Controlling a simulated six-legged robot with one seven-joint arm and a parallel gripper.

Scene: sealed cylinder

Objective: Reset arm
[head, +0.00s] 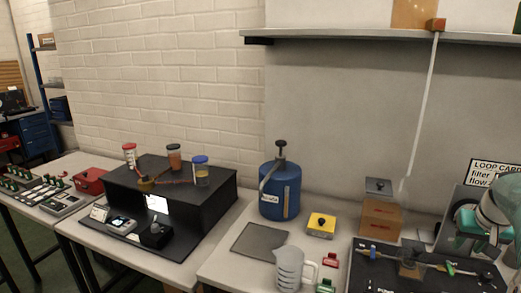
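Part of my arm, white and teal rounded links (497,212), shows at the right edge, over the right end of the front bench. No gripper fingers can be made out, so whether my gripper is open or holds anything is not shown. A blue cylinder (280,192) with a black top fitting and a grey hose stands upright on the bench near the middle.
A clear jug (290,268), a yellow box (321,225) and a grey mat (259,241) lie near the cylinder. A cardboard box (380,219) stands right, behind a black valve panel (376,281). A black stepped stand (190,215) bears several jars. A shelf (350,34) runs above.

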